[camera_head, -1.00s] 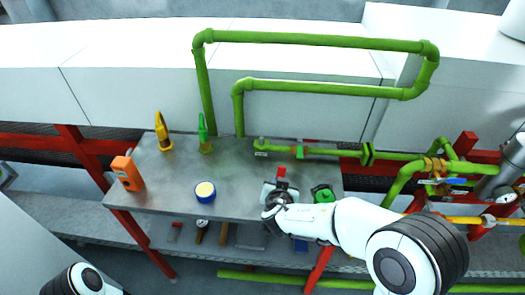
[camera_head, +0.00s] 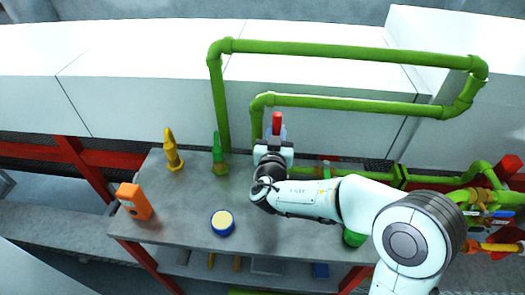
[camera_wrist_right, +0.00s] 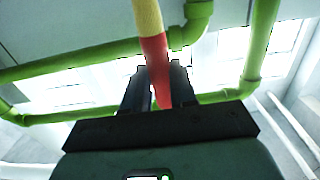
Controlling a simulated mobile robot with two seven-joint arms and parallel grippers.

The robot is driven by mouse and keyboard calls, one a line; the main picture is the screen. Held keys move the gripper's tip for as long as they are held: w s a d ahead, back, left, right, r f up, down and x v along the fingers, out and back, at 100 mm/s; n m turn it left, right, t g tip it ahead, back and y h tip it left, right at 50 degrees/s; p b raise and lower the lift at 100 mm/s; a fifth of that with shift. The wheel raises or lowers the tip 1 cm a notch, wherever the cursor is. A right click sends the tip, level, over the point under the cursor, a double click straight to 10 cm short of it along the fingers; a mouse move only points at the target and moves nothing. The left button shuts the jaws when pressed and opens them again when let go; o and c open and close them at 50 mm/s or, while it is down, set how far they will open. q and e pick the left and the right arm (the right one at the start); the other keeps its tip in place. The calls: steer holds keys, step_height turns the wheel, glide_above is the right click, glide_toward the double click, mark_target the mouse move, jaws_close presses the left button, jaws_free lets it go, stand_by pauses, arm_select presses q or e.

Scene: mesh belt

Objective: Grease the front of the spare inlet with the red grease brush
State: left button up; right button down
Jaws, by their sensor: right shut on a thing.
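My right gripper (camera_head: 276,134) is shut on the red grease brush (camera_head: 277,121) and holds it up near the back edge of the grey table. In the right wrist view the brush (camera_wrist_right: 155,60) has a red part between the fingers and a yellow part pointing away. A green pipe piece with a fitting (camera_head: 326,169) shows behind my right forearm at the back of the table. Its left end is hidden by my arm. I cannot tell for sure whether it is the spare inlet. My left gripper is not in view.
The grey table (camera_head: 180,225) carries a blue tin with a yellow top (camera_head: 222,222), an orange device (camera_head: 134,201), a yellow bottle (camera_head: 173,150) and a green bottle (camera_head: 219,155). Green pipe loops (camera_head: 340,100) rise behind the table.

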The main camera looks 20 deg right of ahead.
steer(key=shift+w+r, duration=0.3)
steer(key=shift+w, duration=0.15)
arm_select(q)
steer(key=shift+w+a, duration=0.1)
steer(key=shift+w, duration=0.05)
arm_select(e)
steer(key=shift+s+f, duration=0.2)
steer(key=shift+f, duration=2.05)
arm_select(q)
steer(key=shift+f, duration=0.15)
arm_select(e)
steer(key=shift+d, duration=0.1)
